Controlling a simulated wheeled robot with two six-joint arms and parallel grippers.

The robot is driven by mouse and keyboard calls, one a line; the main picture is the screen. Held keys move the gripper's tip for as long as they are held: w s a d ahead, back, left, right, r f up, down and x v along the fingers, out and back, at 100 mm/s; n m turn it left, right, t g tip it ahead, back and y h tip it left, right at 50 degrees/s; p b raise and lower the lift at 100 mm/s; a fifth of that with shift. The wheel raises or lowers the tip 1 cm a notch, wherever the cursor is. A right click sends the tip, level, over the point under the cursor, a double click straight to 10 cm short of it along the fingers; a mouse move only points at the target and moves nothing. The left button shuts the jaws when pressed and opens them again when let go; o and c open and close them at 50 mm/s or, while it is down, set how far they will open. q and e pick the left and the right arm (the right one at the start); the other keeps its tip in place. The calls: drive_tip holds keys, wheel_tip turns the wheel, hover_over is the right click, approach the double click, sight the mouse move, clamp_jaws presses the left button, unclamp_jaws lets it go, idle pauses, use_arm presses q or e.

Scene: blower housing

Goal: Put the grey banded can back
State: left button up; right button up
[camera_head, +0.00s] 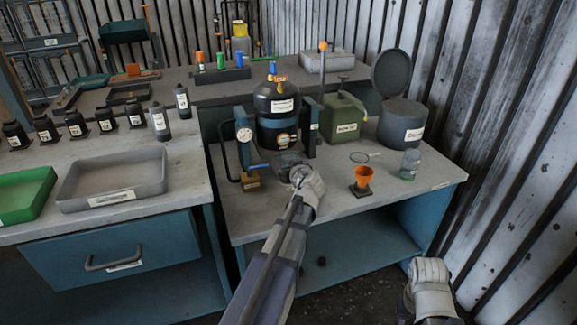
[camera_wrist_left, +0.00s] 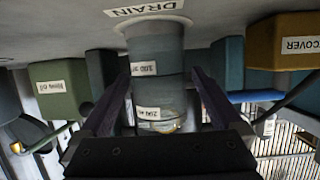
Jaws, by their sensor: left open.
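In the left wrist view, which looks upside down, a grey-blue cylinder (camera_wrist_left: 155,45) with pale labels fills the space between my fingers; I take it to be the grey banded can, though what lies behind may merge with it. Its one end meets a pale ring beside the DRAIN label (camera_wrist_left: 146,10). My left gripper (camera_wrist_left: 158,78) is open, one finger on each side; contact cannot be told. In the head view the left gripper (camera_head: 299,173) is over the bench, in front of the black vessel (camera_head: 277,104). My right gripper (camera_head: 431,280) is low at the right, its jaws unclear.
A brass block (camera_head: 251,182) and gauge stand (camera_head: 244,150) are left of the left gripper. An orange funnel (camera_head: 362,178), glass jar (camera_head: 410,164), green can (camera_head: 343,120) and lidded grey drum (camera_head: 401,122) stand to the right. The bench's (camera_head: 425,190) front right is clear.

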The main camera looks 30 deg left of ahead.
use_arm(q)
drive_tip(key=shift+r, duration=0.2)
drive_tip(key=p+v, duration=0.4)
drive_tip(key=v, duration=0.8)
